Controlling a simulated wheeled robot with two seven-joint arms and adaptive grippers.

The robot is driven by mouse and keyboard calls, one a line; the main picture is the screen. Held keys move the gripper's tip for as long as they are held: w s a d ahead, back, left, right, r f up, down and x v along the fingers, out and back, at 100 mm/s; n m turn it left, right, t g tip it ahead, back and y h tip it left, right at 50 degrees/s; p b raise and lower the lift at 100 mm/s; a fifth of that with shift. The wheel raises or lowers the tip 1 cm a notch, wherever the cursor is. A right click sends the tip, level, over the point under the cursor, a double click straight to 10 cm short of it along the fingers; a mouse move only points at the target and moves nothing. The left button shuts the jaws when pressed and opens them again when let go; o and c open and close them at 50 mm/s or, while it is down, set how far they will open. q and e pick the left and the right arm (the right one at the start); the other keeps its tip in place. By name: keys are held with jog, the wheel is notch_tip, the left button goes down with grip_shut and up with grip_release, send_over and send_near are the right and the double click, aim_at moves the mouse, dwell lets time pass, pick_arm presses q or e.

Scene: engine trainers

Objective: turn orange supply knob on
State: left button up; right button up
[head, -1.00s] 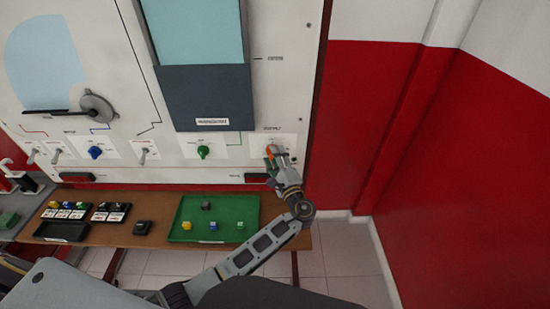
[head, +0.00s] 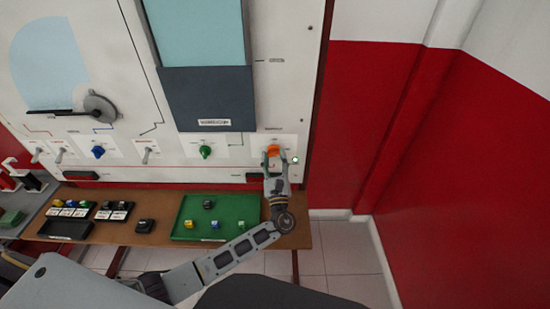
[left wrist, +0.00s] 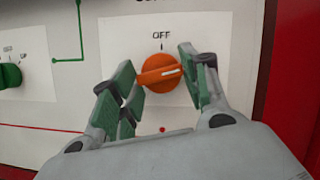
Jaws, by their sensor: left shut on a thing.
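The orange supply knob (head: 273,150) is on a white plate at the panel's lower right. It shows closer in the left wrist view (left wrist: 158,75), where its white mark points right and the word OFF stands above it. My left gripper (head: 274,158) reaches up to the knob from below. In the left wrist view, its green-padded fingers (left wrist: 158,62) are shut on the knob, one on each side. My right gripper is not in view.
A green knob (head: 205,151) and a blue knob (head: 97,152) sit further left on the panel. A small pale green spot (head: 295,160) shows right of the orange knob. Below, a wooden shelf holds a green tray (head: 247,200). A red wall (head: 470,180) is at right.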

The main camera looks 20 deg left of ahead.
pick_arm(q)
jog(key=shift+m+h, duration=0.6)
jog(key=shift+m, duration=0.5)
jog(key=shift+f+m+t+h+p, duration=0.1)
jog(key=shift+m+t+h+p, duration=0.5)
jog(key=shift+m, duration=0.7)
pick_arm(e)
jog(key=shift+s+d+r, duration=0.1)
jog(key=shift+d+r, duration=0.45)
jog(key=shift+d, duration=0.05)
